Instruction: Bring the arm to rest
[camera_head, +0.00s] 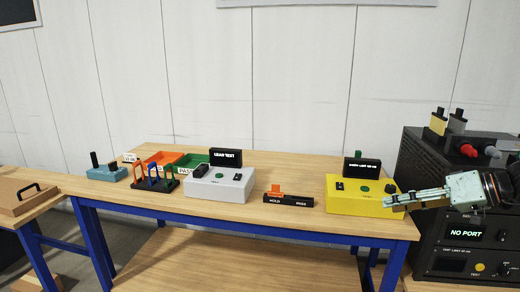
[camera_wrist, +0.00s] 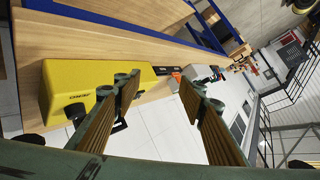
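My gripper (camera_head: 390,200) is at the right of the head view, pointing left, in front of the right end of the yellow test box (camera_head: 352,198). In the wrist view the two fingers of my gripper (camera_wrist: 160,90) stand well apart with nothing between them, so it is open and empty. The yellow box also shows in the wrist view (camera_wrist: 62,84), partly behind the left finger. I cannot tell whether the fingers touch it.
The wooden table (camera_head: 265,215) holds a grey LEAD TEST box (camera_head: 222,188), a black block with an orange part (camera_head: 287,201), a cable stand (camera_head: 155,183) and orange (camera_head: 163,158) and green trays (camera_head: 194,160). A black rack (camera_head: 455,245) reading NO PORT stands at right.

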